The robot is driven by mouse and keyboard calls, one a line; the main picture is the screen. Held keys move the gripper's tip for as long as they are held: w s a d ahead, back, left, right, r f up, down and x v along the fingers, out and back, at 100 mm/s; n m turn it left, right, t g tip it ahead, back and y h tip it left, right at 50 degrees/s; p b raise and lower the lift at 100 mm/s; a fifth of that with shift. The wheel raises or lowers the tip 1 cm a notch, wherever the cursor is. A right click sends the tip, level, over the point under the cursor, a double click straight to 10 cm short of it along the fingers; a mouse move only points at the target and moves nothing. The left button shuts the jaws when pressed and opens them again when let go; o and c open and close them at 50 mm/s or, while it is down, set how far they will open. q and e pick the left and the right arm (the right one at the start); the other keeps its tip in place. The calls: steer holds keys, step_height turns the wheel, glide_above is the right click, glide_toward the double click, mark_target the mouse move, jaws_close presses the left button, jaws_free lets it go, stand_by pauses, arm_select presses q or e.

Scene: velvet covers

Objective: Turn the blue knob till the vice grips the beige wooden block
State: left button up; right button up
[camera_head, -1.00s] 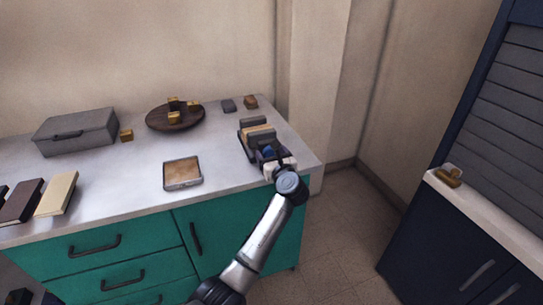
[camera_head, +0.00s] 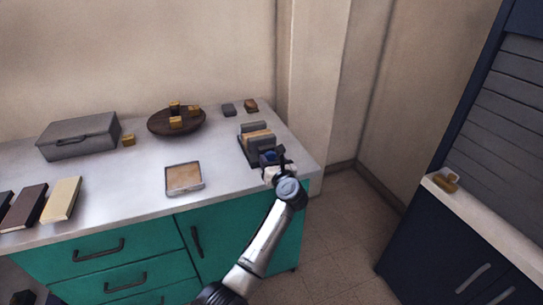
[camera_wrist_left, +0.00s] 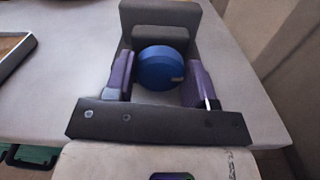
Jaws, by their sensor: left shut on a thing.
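The dark grey vice (camera_head: 252,127) stands near the right end of the worktop. The beige wooden block (camera_head: 257,137) sits between its jaws; whether both jaws touch it is too small to tell. The blue knob (camera_head: 269,155) is at the vice's near end. In the left wrist view, the round blue knob (camera_wrist_left: 160,70) lies between the two purple fingers of my left gripper (camera_wrist_left: 160,84). My left gripper (camera_head: 273,163) is shut on the knob. The block is hidden behind the vice in the wrist view. My right gripper is not in view.
A framed tray (camera_head: 184,191) lies left of the vice. A dark round plate (camera_head: 158,126) with several small wooden cubes, a grey case (camera_head: 78,137) and books (camera_head: 62,199) are further left.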

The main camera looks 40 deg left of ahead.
arm_select(q)
steer(key=m+p, duration=0.1)
steer(key=p, duration=0.1)
steer(key=m+p, duration=0.2)
steer(key=shift+r+m, duration=0.2)
steer(key=shift+m, duration=0.1)
steer(key=shift+f+m+p, duration=0.2)
steer(key=shift+m+p, duration=0.7)
steer(key=shift+p, duration=0.25)
steer(key=o, duration=0.9)
steer(key=shift+p+v, duration=1.65)
steer(key=shift+v, duration=5.25)
